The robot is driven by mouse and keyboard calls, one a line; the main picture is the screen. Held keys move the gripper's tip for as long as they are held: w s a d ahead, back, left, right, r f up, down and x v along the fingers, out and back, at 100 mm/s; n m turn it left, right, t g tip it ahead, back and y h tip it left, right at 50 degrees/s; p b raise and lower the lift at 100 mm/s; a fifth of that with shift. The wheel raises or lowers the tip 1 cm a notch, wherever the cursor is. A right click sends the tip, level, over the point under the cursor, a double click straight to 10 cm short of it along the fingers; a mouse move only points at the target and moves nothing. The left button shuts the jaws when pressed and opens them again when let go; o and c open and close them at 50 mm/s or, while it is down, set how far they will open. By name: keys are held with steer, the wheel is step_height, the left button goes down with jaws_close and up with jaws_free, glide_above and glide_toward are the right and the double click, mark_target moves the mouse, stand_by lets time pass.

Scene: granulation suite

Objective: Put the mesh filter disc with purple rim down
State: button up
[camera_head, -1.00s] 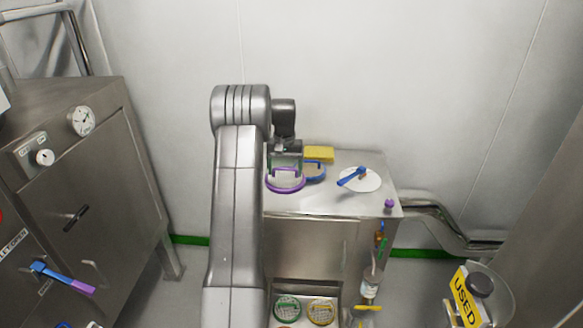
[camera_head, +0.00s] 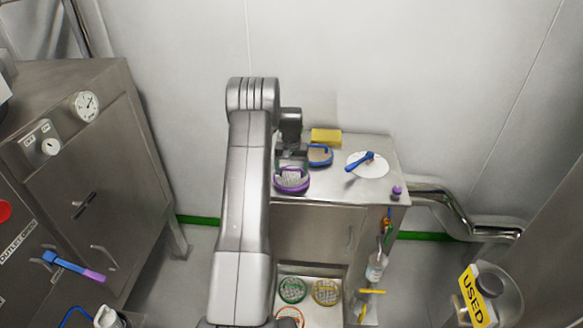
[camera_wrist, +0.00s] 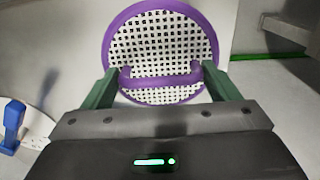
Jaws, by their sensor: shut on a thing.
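The mesh filter disc with purple rim (camera_head: 292,181) is at the left front part of the steel cabinet top (camera_head: 335,190). My gripper (camera_wrist: 162,80) is shut on the disc's purple handle. In the wrist view the white mesh of the disc (camera_wrist: 160,40) faces the camera, with a green finger at each end of the handle. In the head view my gripper (camera_head: 291,160) is partly hidden by my arm. I cannot tell whether the disc touches the top or hangs just above it.
A blue-rimmed disc (camera_head: 320,156) lies close behind the purple one, with a yellow block (camera_head: 326,136) behind it. A white round plate (camera_head: 378,168) with a blue-handled tool (camera_head: 360,161) and a small purple knob (camera_head: 396,190) are to the right. Green (camera_head: 292,290) and yellow (camera_head: 326,292) discs sit below.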

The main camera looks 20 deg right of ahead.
mark_target(291, 169)
steer(key=o, duration=0.6)
steer(key=shift+f, duration=0.15)
steer(key=shift+c, duration=0.2)
steer(key=o, duration=0.4)
steer(key=shift+c, duration=0.2)
step_height(291, 169, up, 12)
steer(key=b, duration=0.2)
steer(key=shift+r, duration=0.25)
